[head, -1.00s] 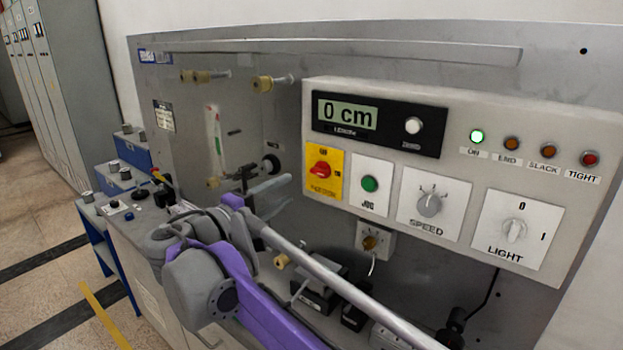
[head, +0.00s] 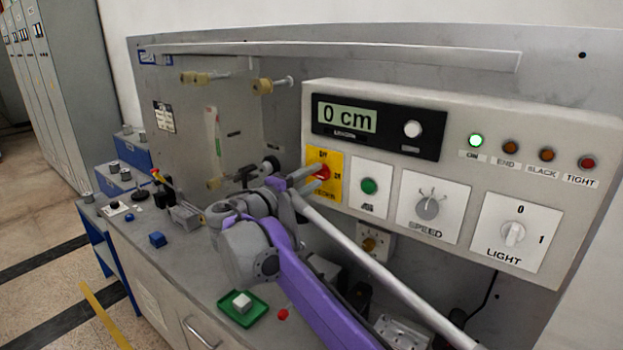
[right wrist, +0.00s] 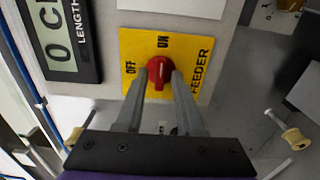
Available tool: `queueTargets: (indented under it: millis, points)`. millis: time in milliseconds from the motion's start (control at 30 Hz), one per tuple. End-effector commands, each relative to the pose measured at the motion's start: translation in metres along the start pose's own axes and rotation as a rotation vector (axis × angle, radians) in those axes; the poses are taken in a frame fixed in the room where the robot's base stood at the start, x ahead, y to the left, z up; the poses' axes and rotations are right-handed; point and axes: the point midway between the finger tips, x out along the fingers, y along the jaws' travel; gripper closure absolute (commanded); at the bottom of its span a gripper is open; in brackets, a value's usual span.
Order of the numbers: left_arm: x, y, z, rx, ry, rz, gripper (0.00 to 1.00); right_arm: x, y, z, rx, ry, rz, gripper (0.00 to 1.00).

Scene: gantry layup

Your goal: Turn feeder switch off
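The feeder switch (head: 324,173) is a red knob on a yellow plate on the front of the control panel. In the right wrist view, the red knob (right wrist: 160,72) has its white line pointing towards the ON label, with OFF to the left. My right gripper (head: 311,180) is at the switch, its fingers parted. In the right wrist view, the right gripper's fingertips (right wrist: 160,78) stand on either side of the knob; I cannot tell whether they touch it. My left gripper is not in view.
The panel (head: 461,124) also carries a green JOG button (head: 369,186), a SPEED dial (head: 427,208) and a LIGHT switch (head: 512,234). On the bench are a green tray (head: 232,313) with a white block, a red cube (head: 283,314) and a blue block (head: 157,239).

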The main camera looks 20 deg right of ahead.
Motion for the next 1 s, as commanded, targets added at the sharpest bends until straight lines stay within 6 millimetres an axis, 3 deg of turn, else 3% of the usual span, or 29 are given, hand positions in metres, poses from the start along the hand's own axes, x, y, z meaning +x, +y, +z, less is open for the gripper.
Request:
queueTargets:
  millis: [33, 167, 200, 667, 1000]
  points:
    - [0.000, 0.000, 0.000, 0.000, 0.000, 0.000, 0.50, 0.000, 0.000, 0.000, 0.000, 0.000, 0.000, 0.75]
    - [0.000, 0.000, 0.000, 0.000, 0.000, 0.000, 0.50, 0.000, 0.000, 0.000, 0.000, 0.000, 0.000, 0.98]
    - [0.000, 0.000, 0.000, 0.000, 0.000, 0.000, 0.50, 0.000, 0.000, 0.000, 0.000, 0.000, 0.000, 1.00]
    - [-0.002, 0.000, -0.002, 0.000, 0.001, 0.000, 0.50, 0.000, 0.001, 0.000, -0.026, 0.000, 0.001, 1.00]
    - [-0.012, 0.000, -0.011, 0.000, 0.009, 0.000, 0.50, 0.000, 0.002, 0.000, -0.225, 0.000, 0.001, 1.00]
